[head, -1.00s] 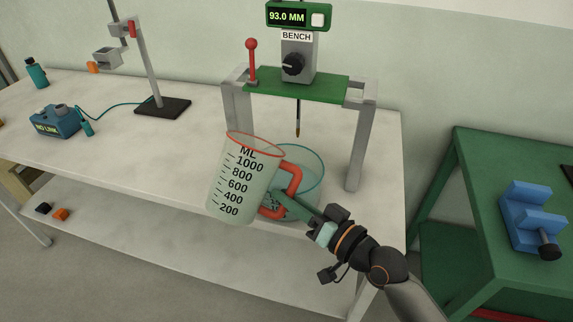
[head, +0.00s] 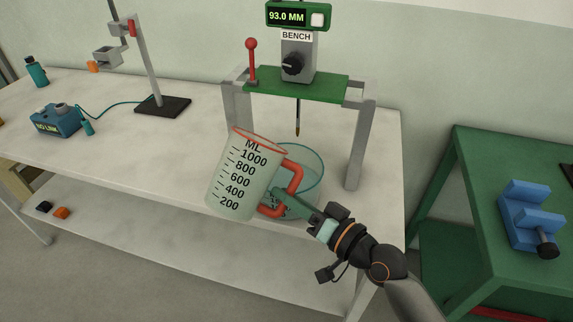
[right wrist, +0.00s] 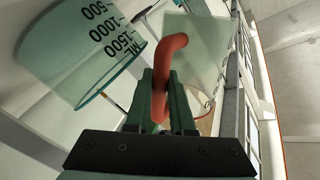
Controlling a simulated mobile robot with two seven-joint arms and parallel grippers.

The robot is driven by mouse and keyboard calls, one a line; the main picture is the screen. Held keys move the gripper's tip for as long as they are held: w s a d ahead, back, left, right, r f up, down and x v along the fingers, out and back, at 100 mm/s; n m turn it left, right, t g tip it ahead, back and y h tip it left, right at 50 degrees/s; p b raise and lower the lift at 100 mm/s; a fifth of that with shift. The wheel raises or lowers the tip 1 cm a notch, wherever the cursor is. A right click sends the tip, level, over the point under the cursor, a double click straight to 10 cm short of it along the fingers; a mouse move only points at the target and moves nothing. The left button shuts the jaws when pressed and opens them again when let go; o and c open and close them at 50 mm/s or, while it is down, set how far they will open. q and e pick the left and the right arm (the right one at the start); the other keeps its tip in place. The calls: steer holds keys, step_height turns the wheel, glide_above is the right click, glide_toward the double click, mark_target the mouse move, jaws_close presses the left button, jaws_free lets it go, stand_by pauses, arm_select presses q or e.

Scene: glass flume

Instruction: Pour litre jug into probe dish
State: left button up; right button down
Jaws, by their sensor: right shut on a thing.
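The litre jug (head: 226,178) is clear with a red rim, black marks up to 1000 ML and a red handle. My right gripper (head: 279,201) is shut on the handle (right wrist: 165,75) and holds the jug up at the bench's front edge, tilted with its top leaning right. The probe dish (head: 314,168) is a clear round vessel with a teal rim, behind the jug and partly hidden by it and the gripper. In the right wrist view the dish (right wrist: 62,60) shows marks up to 1500 ML, left of the jug (right wrist: 196,48). I cannot make out liquid. My left gripper is out of view.
A probe (head: 298,120) hangs above the dish from a green bridge (head: 300,86) on grey posts, with a display reading 93.0 MM. A clamp stand (head: 162,107) and blue box (head: 56,121) stand left. A green table (head: 480,150) with a blue vise is right.

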steer(key=shift+m, duration=0.4)
steer(key=shift+s+a+f+m+b, duration=0.2)
steer(key=shift+f+m, duration=0.2)
steer(key=shift+f, duration=0.15)
steer(key=shift+s+a+f+m+b, duration=0.1)
steer(key=shift+f+m+b, duration=0.1)
steer(key=shift+f+m, duration=0.25)
stand_by(0.6)
steer(key=shift+s+a+r+m+p, duration=0.15)
steer(key=shift+r+m+p, duration=0.35)
steer(key=shift+m+p, duration=0.35)
stand_by(4.2)
